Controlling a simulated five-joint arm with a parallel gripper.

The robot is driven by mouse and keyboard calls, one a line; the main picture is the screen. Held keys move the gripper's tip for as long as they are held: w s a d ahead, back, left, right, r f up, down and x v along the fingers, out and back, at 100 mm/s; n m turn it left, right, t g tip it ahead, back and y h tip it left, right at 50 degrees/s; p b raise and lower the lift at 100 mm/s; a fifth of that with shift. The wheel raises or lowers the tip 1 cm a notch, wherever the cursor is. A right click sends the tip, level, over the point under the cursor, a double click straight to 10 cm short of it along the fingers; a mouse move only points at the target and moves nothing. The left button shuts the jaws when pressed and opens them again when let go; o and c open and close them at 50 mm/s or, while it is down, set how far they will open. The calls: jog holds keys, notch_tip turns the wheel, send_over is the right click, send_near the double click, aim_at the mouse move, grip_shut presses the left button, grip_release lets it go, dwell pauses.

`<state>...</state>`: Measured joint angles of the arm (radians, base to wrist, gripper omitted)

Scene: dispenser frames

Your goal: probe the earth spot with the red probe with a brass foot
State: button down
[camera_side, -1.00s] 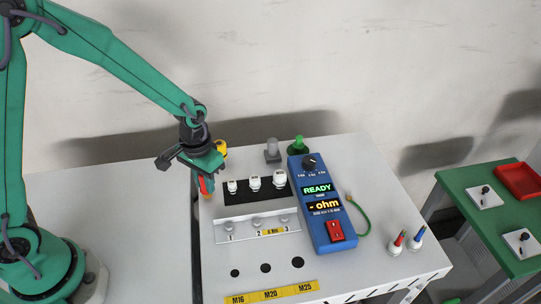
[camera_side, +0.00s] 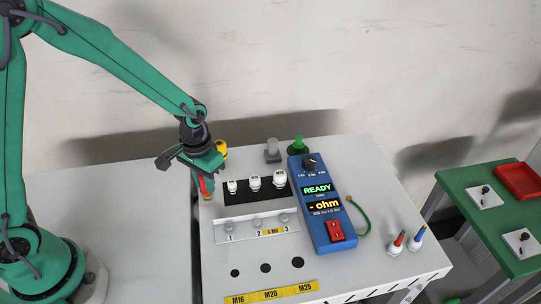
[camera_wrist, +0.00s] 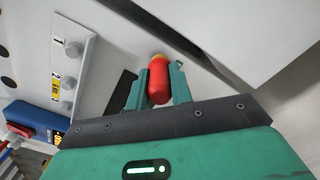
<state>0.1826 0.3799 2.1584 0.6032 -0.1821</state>
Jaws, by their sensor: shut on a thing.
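My gripper (camera_side: 206,180) is shut on the red probe (camera_side: 207,187), at the left edge of the grey bench top. In the wrist view the red probe (camera_wrist: 158,85) sits between the two green fingers (camera_wrist: 158,90), with a yellow-orange end pointing away from the camera. In the side view the probe is roughly upright, partly hidden by the gripper; I cannot tell whether its lower end touches the bench. A blue meter (camera_side: 324,222) shows READY and "- ohm". A green lead (camera_side: 363,218) with a small brass-coloured end lies beside it. I cannot clearly identify the earth spot.
White numbered fittings (camera_side: 254,183) stand on a black strip near my gripper, before a metal bracket (camera_side: 257,228). A yellow knob (camera_side: 221,148), a grey post (camera_side: 272,152) and a green post (camera_side: 298,146) stand behind. Red-tipped (camera_side: 397,243) and blue-tipped (camera_side: 416,239) pieces stand right.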

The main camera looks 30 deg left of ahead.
jog(key=shift+f, duration=0.35)
dwell(1.1)
jog(key=shift+r, duration=0.1)
jog(key=shift+r, duration=2.95)
